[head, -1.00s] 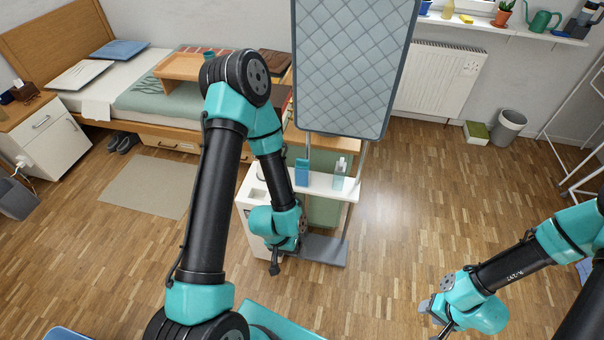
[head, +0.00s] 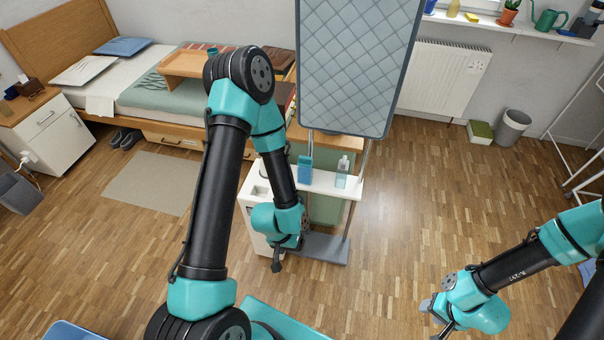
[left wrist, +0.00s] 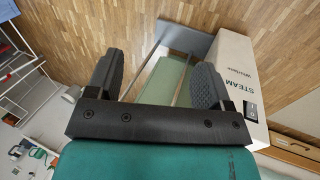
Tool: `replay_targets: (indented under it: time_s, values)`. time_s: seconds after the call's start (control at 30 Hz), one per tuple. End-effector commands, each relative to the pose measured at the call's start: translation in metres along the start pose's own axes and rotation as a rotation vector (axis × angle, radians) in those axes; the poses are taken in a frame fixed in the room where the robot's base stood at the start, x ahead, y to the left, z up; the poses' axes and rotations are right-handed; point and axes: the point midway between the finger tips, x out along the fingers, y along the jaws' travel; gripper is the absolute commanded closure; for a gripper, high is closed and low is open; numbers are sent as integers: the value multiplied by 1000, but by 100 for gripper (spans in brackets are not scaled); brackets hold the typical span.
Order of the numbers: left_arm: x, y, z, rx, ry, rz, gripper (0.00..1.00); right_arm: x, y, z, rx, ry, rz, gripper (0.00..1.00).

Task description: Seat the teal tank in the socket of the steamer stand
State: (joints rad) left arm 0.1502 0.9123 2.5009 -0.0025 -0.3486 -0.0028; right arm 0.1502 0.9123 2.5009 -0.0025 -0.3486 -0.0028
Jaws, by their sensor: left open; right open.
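The teal tank (head: 304,171) stands upright on the white shelf of the steamer stand (head: 325,184), below the tall grey quilted board. A recess (head: 260,190) shows in the white top left of the tank; I cannot tell if it is the socket. My left gripper (head: 277,264) hangs in front of the stand, below and left of the tank, apart from it. In the left wrist view its fingers (left wrist: 156,85) are open with nothing between them. My right gripper (head: 438,326) is open over bare floor at the lower right.
A white box marked STEAM (left wrist: 233,75) and the grey base (left wrist: 186,41) show in the left wrist view. The parquet floor (head: 410,220) to the right is clear.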

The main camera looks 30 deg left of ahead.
Motion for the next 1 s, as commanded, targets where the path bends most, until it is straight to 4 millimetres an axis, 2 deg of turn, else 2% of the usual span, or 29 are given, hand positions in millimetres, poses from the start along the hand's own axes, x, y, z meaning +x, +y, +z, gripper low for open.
replay_targets:
  time_s: [0.43,0.67,0.9,1.0]
  values:
    - [0,0,0,0,0,0,26,0,0,0,0,0,0,57]
    - [0,0,0,0,0,0,4,0,0,0,0,0,0,57]
    - [0,1,-1,1,0,1,4,0,0,0,0,0,0,57]
    - [3,6,-12,13,1,7,4,0,0,0,0,0,0,57]
